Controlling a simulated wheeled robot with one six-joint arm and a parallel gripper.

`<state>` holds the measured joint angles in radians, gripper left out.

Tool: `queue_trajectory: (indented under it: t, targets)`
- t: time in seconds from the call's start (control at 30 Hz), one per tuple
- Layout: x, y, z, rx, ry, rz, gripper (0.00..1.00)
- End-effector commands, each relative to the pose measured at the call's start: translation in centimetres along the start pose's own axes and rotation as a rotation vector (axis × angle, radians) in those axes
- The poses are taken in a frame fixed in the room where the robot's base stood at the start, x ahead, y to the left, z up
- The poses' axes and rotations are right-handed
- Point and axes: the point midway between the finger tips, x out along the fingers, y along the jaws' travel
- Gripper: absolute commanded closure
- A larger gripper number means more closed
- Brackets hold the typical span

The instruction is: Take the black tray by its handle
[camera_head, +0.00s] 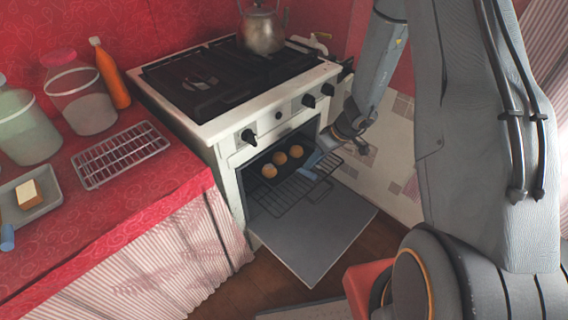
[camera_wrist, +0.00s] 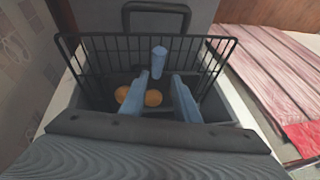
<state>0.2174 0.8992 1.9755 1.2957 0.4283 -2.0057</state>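The black tray (camera_head: 284,170) lies inside the open oven on a wire rack, with several round golden-brown buns (camera_head: 280,158) on it. In the wrist view its dark surface (camera_wrist: 120,79) and two buns (camera_wrist: 153,98) show behind my fingers. A light-blue handle (camera_wrist: 159,61) stands out from it. My gripper (camera_wrist: 161,76) has blue fingers spread apart, empty. The handle appears just beyond and between the fingertips, with no clear contact. In the head view my gripper (camera_head: 322,160) is at the oven mouth, and the handle is hard to tell from the fingers.
The wire rack (camera_head: 290,198) sticks out over the lowered oven door (camera_head: 312,240), with a loop at its end (camera_wrist: 157,8). The white stove (camera_head: 240,125) frames the opening. The red counter at left holds jars, an orange bottle (camera_head: 110,75), a cooling rack (camera_head: 120,155) and a grey tray (camera_head: 38,208).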

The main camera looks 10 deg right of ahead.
Motion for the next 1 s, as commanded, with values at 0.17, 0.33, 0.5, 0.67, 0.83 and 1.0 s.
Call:
queue_trajectory:
  t: [0.17,0.33,0.5,0.67,0.83,1.0]
  targets:
    - [1.6,0.3,0.1,-0.008,0.003,0.002,0.72]
    - [3.0,0.3,0.1,-0.008,0.002,0.002,0.72]
    - [4.5,0.4,0.0,-0.007,0.001,0.002,0.72]
    - [6.5,0.5,-0.1,-0.008,0.001,0.001,0.72]
    - [7.9,0.6,-0.2,-0.008,0.002,0.003,0.72]
    - [8.1,0.6,-0.2,-0.008,0.003,0.003,0.72]
